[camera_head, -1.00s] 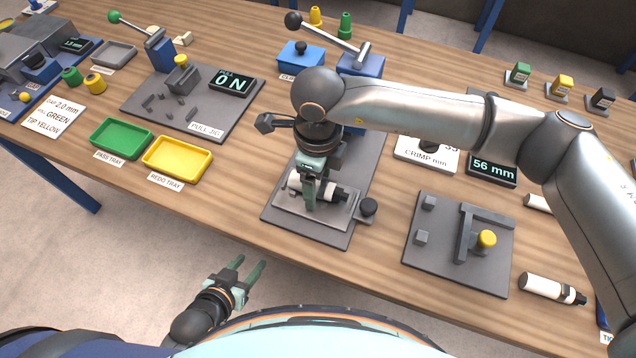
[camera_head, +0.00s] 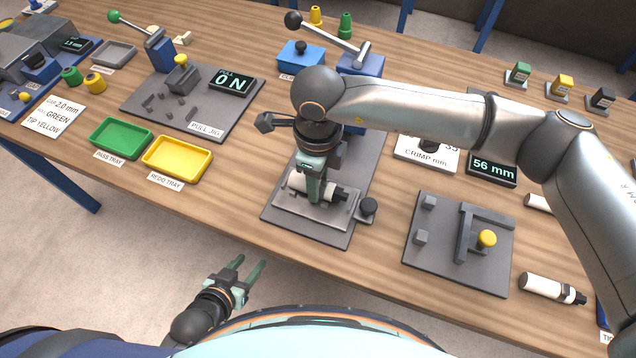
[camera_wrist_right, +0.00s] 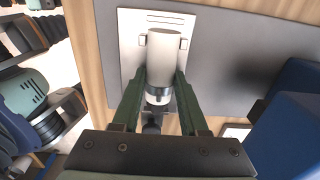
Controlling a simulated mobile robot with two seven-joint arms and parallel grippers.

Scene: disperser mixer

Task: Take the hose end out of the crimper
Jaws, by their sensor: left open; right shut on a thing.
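The hose end (camera_head: 298,184), a white cylinder with a dark fitting, lies at the plate on the front of the crimper (camera_head: 331,238). My right gripper (camera_head: 314,199) is shut on it from above. In the right wrist view the hose end (camera_wrist_right: 163,58) sits between the two green fingers of my right gripper (camera_wrist_right: 160,92), over the pale plate. Whether it is clear of the plate I cannot tell. The crimper's blue body and black-knobbed lever stand behind my right arm, which partly hides them. My left gripper (camera_head: 250,280) is open and empty, off the table's front edge.
A green tray (camera_head: 121,153) and a yellow tray (camera_head: 151,172) stand to the left, before the pull jig (camera_head: 215,128). A grey fixture (camera_head: 420,275) with a yellow knob is at the right. Another white hose piece (camera_head: 540,285) lies beyond it. Bare wood lies between trays and crimper.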

